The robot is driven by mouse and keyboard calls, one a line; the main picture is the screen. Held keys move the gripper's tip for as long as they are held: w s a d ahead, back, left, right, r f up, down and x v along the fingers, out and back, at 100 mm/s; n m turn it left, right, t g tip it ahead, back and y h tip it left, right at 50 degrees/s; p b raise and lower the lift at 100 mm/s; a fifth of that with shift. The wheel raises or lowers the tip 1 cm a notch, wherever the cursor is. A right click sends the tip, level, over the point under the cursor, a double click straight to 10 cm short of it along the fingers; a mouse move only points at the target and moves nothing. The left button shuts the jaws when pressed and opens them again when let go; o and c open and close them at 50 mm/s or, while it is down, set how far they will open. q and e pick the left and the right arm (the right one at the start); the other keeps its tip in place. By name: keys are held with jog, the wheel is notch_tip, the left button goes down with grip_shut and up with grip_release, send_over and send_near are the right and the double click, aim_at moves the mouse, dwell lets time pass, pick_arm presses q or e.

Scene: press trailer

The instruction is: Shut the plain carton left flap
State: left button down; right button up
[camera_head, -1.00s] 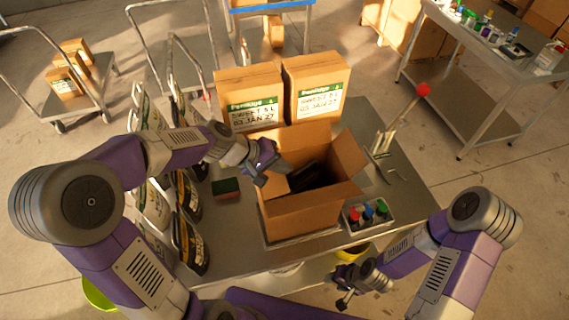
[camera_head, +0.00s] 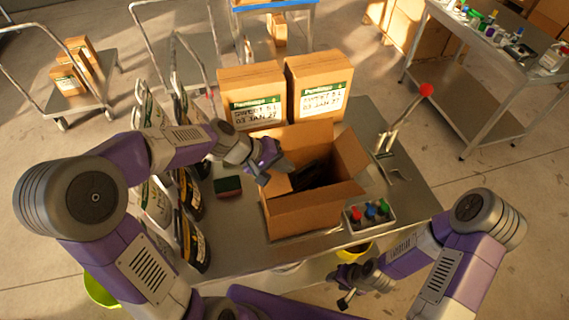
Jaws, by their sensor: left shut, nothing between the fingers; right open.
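The plain carton (camera_head: 305,213) stands open on the metal table, with a dark object inside it. Its right flap (camera_head: 349,152) sticks up and outward, and its back flap stands up. My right gripper (camera_head: 343,301) is open and empty, low in front of the table, away from the carton.
Two labelled cartons (camera_head: 319,92) stand behind the plain carton. A tray of coloured-cap bottles (camera_head: 369,216) sits at its right, and a green-topped sponge (camera_head: 228,186) at its left. Several black-and-yellow packs (camera_head: 193,240) line the table's left side. A red-ball lever (camera_head: 426,90) rises at the right.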

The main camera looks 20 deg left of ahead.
pick_arm(q)
jog(key=shift+r, duration=0.2)
jog(key=shift+r+p, duration=0.65)
jog(key=shift+r, duration=0.1)
